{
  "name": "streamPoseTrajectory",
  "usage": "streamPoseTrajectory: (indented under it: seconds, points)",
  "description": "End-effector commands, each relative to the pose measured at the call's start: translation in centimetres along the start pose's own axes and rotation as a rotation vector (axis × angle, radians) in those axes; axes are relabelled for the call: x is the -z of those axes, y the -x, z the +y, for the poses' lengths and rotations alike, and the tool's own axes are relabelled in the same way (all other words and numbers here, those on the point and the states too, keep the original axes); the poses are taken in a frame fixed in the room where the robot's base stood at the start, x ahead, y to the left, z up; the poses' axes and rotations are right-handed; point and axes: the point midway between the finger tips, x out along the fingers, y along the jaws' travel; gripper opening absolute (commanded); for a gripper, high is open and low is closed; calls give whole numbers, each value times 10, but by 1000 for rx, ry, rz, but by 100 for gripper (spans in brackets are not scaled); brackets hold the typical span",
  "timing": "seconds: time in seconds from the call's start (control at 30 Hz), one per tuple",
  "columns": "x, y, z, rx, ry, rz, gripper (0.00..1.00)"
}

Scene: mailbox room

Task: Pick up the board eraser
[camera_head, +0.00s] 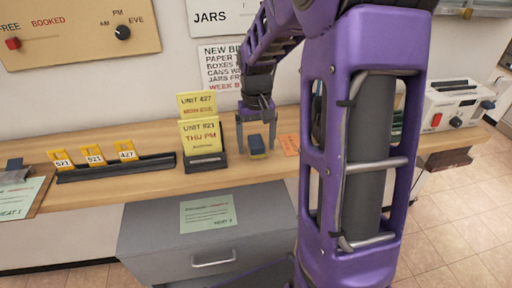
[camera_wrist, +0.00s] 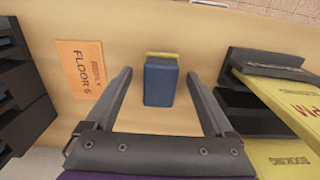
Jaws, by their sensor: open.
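The board eraser (camera_head: 256,144) is a small dark blue block with a yellow edge on the wooden shelf. In the wrist view the eraser (camera_wrist: 160,83) lies between and a little beyond my two fingers, with bare wood showing on both sides of it. My gripper (camera_head: 256,147) is open above and around the eraser, pointing down, with nothing held. In the wrist view my gripper (camera_wrist: 163,82) shows both fingers apart, neither clearly touching the eraser.
A black holder with yellow cards (camera_head: 201,137) stands just left of the eraser. An orange card (camera_head: 289,145) lies to its right. A black rail with numbered yellow tags (camera_head: 115,165) is farther left. A white device (camera_head: 457,104) stands at the right. A grey drawer (camera_head: 215,257) is below.

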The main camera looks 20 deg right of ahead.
Motion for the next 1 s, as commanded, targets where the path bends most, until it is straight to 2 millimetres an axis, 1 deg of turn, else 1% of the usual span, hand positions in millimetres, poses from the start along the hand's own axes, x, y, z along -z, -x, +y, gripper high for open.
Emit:
streamPoseTrajectory:
  seconds: [0.1,0.13,0.27,0.3,0.37,0.4,0.47,0.5,0.57,0.6,0.87,0.97,1.0]
  points:
    - [0,0,0,0,0,0,88]
    - [0,0,0,0,0,0,86]
    - [0,1,0,0,0,0,62]
    - [0,1,0,0,0,0,55]
    - [0,1,0,0,1,0,44]
    - [0,1,0,0,1,0,37]
    - [0,1,0,0,1,0,26]
    - [0,1,0,0,1,0,19]
    - [0,1,0,0,1,0,8]
    - [0,1,0,0,1,0,1]
    - [0,3,0,0,1,1,0]
    - [1,12,0,0,1,3,0]
    - [1,18,0,0,1,4,0]
